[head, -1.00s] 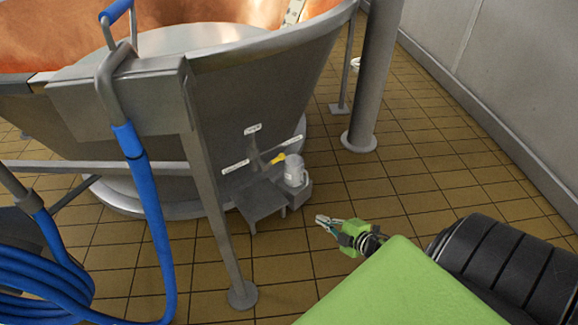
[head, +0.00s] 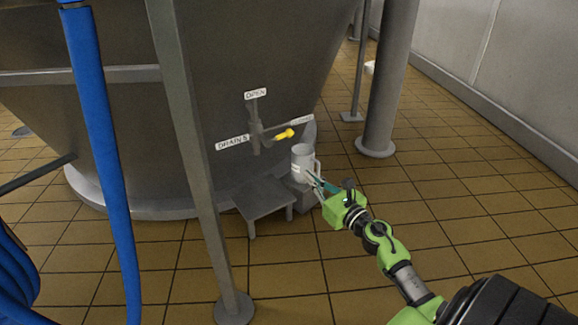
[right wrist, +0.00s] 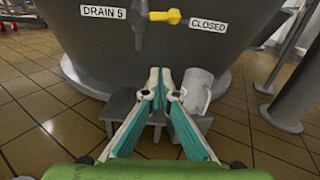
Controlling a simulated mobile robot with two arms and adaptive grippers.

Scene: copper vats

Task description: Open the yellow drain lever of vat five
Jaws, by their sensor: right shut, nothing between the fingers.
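The yellow drain lever (head: 284,135) sits on the lower side of the grey vat (head: 270,60), pointing right toward a partly blurred label. In the right wrist view the yellow lever (right wrist: 166,17) points at a label (right wrist: 208,24) reading CLOSED. A label reading DRAIN 5 (right wrist: 103,13) is on its left, and an OPEN label (head: 256,94) is above it in the head view. My right gripper (head: 309,178) is shut and empty, below and to the right of the lever, apart from it. It also shows in the right wrist view (right wrist: 160,75). My left gripper is not in view.
A white mug-like container (head: 303,162) stands below the lever, close to my right gripper. A small grey step (head: 262,197) is beside it. A blue hose (head: 100,150) and a metal leg (head: 190,150) stand at the left. Tiled floor is open on the right.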

